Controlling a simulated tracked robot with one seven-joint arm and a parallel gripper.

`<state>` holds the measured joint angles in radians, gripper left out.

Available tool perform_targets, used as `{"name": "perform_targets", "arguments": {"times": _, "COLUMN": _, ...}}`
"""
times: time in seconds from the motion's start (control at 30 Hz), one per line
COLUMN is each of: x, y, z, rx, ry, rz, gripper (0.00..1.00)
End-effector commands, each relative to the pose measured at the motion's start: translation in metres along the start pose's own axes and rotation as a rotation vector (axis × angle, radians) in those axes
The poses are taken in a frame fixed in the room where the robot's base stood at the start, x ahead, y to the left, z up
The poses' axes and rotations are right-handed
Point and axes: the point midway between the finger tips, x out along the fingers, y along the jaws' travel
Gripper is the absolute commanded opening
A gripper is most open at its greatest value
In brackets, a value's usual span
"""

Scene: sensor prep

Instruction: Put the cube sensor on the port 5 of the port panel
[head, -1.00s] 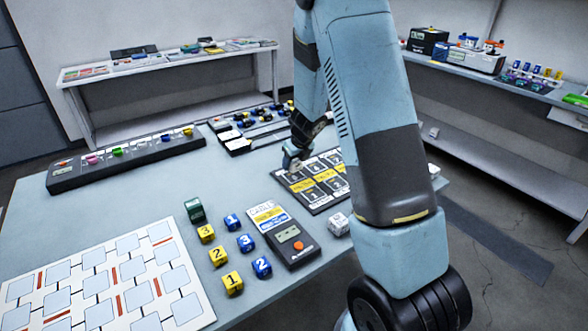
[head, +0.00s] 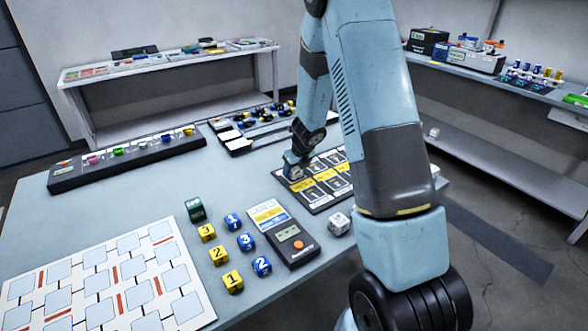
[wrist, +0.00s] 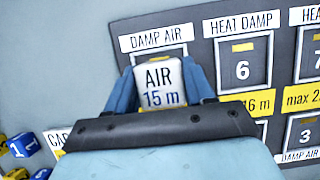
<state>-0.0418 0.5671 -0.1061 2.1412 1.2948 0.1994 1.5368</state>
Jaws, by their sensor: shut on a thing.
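My gripper (wrist: 160,78) is shut on a white cube sensor (wrist: 159,87) in the wrist view, with one blue finger on each side. The cube's face reads "AIR 15 m". The cube is over the top-left port of the dark port panel (wrist: 202,56), under the label "DAMP AIR" and left of port 6. That port's own number is hidden by the cube and gripper. I cannot tell whether the cube touches the panel. In the head view my gripper (head: 293,168) is at the left corner of the port panel (head: 309,207).
Yellow cubes (head: 232,281) and blue cubes (head: 262,266) stand in front of the panel, beside a handheld meter (head: 292,244) and a white cube (head: 339,223). A white grid board (head: 95,243) lies at the left. A long dark rack (head: 78,179) and loose parts lie behind.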

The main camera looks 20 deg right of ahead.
Motion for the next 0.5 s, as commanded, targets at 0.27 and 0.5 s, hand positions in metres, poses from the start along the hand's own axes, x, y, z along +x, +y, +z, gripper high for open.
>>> {"name": "perform_targets", "arguments": {"times": 0.27, "x": 0.0096, "y": 0.0006, "z": -0.0101, "rx": 0.002, "ry": 0.018, "rz": 0.001, "gripper": 0.61}}
{"name": "perform_targets", "arguments": {"times": 0.5, "x": 0.0070, "y": 0.0022, "z": -0.0096, "rx": -0.001, "ry": 0.019, "rz": 0.002, "gripper": 0.78}}
